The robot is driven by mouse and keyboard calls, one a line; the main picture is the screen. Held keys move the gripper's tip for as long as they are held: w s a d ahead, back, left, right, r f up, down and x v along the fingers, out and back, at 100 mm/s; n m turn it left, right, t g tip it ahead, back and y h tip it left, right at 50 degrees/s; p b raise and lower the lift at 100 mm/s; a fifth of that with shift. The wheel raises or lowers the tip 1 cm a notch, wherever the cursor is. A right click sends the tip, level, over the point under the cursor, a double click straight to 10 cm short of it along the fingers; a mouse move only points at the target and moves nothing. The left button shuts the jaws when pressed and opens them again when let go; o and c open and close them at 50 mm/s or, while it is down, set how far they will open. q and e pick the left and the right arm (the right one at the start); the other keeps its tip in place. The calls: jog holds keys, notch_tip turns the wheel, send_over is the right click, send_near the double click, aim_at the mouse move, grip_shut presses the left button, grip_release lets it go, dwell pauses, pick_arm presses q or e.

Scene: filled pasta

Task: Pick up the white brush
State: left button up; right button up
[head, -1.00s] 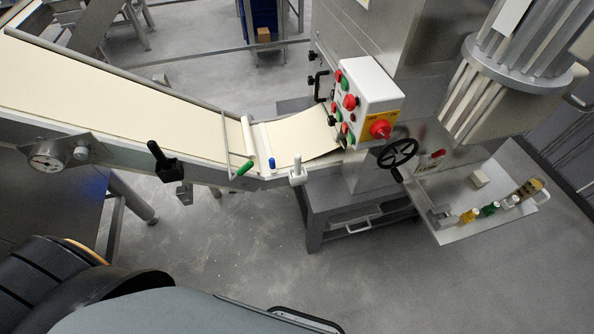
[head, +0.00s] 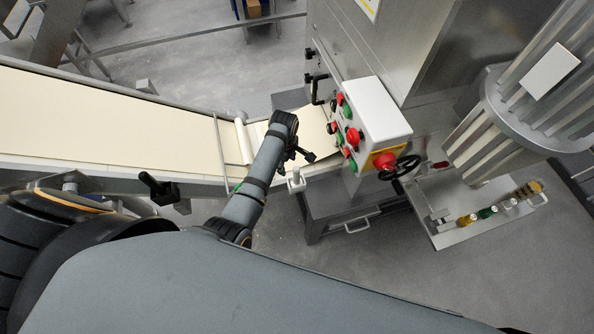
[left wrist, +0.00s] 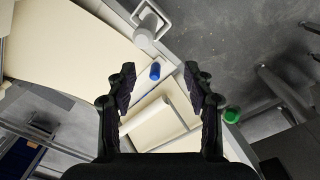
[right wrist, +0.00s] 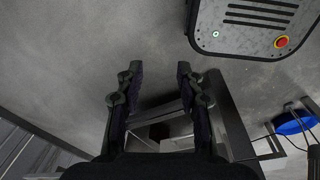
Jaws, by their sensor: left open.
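I cannot clearly make out a white brush. A small white item (head: 509,204) stands in the metal tray (head: 455,238) at the right of the head view, too small to identify. On the conveyor, a narrow white bar with a blue end (left wrist: 155,71) lies beside a white roller (left wrist: 160,122). A green end piece (left wrist: 232,115) shows outside my right-hand finger there. My left gripper (head: 297,155) is open and empty above this end of the belt, its fingers (left wrist: 164,84) spread around the view of the bar. My right gripper (right wrist: 154,80) is open and empty over bare floor.
The control box (head: 370,118) with red and green buttons stands right of my left gripper. A black handwheel (head: 398,168) is below it. Yellow (head: 467,219) and green (head: 487,212) items share the tray. A black lever (head: 158,189) sticks up at the conveyor's front edge.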

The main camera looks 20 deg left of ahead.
aim_at(297, 167)
pick_arm(q)
jog(key=w+d+n, duration=0.2)
jog(key=shift+w+d+f+g, duration=0.1)
jog(key=shift+w+d+g, duration=0.1)
jog(key=shift+d+g, duration=0.15)
jog(key=shift+d+n, duration=0.2)
jog(key=shift+n, duration=0.1)
jog(key=shift+s, duration=0.1)
notch_tip(297, 167, down, 6)
jog(key=b, duration=0.6)
jog(key=shift+a, duration=0.1)
jog(key=shift+r, duration=0.25)
jog(key=shift+f+b, duration=0.3)
jog(key=shift+b, duration=0.1)
notch_tip(297, 167, down, 5)
jog(key=b, duration=0.5)
jog(key=shift+s+r+b, duration=0.1)
jog(key=shift+b, duration=0.3)
jog(key=shift+r, duration=0.2)
grip_shut()
pick_arm(e)
notch_tip(297, 167, down, 12)
jog(key=w, duration=0.1)
jog(key=shift+w+d, duration=0.25)
jog(key=shift+d, duration=0.05)
